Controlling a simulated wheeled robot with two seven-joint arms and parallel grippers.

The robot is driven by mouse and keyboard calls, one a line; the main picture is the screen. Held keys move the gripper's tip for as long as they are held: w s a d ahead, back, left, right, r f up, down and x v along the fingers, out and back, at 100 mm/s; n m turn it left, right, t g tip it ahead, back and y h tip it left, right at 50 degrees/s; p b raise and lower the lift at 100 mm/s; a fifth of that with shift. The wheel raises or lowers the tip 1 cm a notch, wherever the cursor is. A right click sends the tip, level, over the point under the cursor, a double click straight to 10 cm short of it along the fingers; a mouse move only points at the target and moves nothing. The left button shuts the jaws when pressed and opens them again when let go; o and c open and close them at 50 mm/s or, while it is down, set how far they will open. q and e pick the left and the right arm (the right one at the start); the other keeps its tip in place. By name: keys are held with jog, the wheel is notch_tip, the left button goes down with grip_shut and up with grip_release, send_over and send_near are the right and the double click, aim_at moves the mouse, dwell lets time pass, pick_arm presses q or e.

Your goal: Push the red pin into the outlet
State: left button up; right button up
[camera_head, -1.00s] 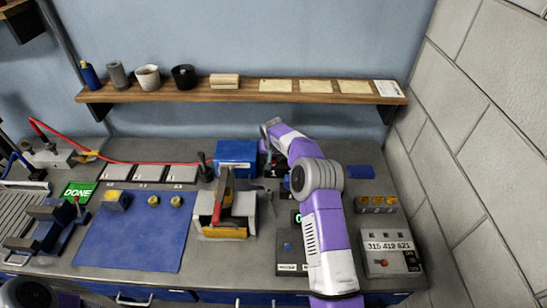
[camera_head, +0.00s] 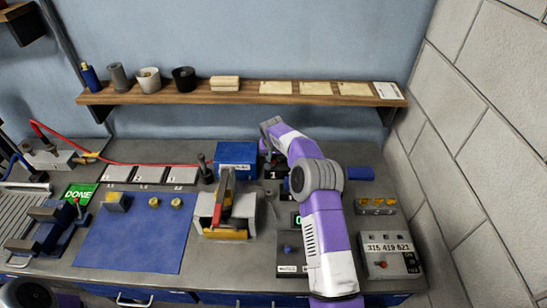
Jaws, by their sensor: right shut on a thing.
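My right arm comes in from the bottom right, and its purple and white links reach back toward the blue box. My right gripper (camera_head: 272,166) is at the far end, beside the right side of the blue box (camera_head: 237,153), small, dark and mostly hidden by the arm. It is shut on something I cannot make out. I cannot pick out the red pin or the outlet for certain. A red line (camera_head: 130,162) runs along the back of the bench toward a dark upright post (camera_head: 204,167). My left gripper is not in view.
A grey machine with a red-tipped lever (camera_head: 217,212) stands left of my right arm. A grey box with numbers (camera_head: 391,257) is on the right. A blue mat (camera_head: 133,240) lies left, by a green DONE sign (camera_head: 78,193). A wooden shelf (camera_head: 240,97) hangs above.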

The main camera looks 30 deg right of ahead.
jog(key=shift+r, duration=0.1)
jog(key=shift+r+p, duration=2.05)
jog(key=shift+r, duration=1.3)
